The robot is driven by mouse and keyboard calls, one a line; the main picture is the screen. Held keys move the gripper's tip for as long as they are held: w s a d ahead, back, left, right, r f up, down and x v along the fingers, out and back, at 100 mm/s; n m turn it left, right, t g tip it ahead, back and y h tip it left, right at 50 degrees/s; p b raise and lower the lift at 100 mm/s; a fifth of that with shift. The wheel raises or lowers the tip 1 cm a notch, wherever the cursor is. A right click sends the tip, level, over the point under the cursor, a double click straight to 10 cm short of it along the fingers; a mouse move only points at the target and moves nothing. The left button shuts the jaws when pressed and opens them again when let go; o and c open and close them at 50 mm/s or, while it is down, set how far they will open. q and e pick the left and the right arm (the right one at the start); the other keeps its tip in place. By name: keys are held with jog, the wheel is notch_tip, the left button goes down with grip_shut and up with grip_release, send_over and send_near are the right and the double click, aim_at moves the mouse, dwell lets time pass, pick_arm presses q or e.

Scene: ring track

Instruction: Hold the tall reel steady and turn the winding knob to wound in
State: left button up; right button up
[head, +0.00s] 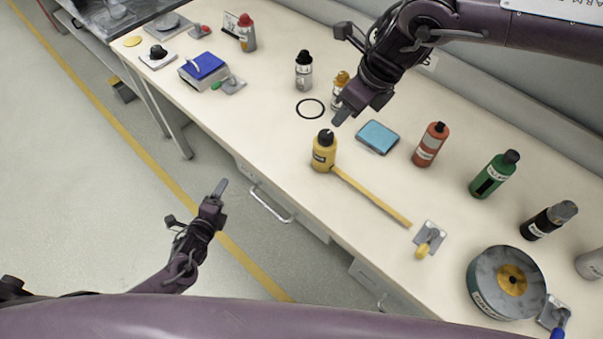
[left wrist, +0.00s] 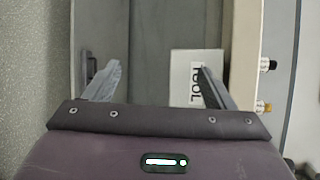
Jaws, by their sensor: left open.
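A tall yellow reel (head: 324,158) stands upright on the bench in the head view, with a black winding knob (head: 326,137) on top. A white mark shows on the knob. A long yellow strip (head: 372,197) runs out from the reel's base toward the lower right. My right gripper (head: 341,117) is above and slightly right of the knob, apart from it; its opening cannot be made out. My left gripper (head: 221,186) is left of the bench's front edge, over the floor and well away from the reel. Its fingers are apart and empty in the left wrist view (left wrist: 158,68).
A black ring (head: 310,109), a blue pad (head: 378,137) and a red bottle (head: 430,144) lie or stand near the reel. A large round drum (head: 507,282) is at lower right. Bare bench lies along the front edge. A white box (left wrist: 183,78) shows in the left wrist view.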

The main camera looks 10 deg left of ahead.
aim_at(318, 160)
pick_arm(q)
jog(key=w+d+r+m+t+h, duration=0.1)
jog(key=d+r+m+t+h, duration=0.1)
jog(key=d+r+m, duration=0.4)
jog(key=d+r+m+t+h, duration=0.1)
jog(key=r+m+h, duration=0.15)
jog(key=r, duration=0.55)
jog(key=d+m, duration=0.3)
jog(key=d, duration=0.2)
jog(key=d+r+m+h, duration=0.1)
jog(key=d+m, duration=0.3)
jog(key=d, duration=0.2)
jog(key=d+r+m+g+h, duration=0.1)
jog(key=d+m, duration=0.3)
jog(key=d, duration=0.1)
jog(key=shift+s+d+r+h, duration=0.1)
jog(key=shift+s+d+h, duration=0.15)
jog(key=shift+s+d, duration=0.15)
jog(key=shift+w+d, duration=0.1)
jog(key=shift+d, duration=0.15)
jog(key=x, duration=0.7)
jog(key=shift+w+d, duration=0.2)
jog(key=shift+w, duration=0.05)
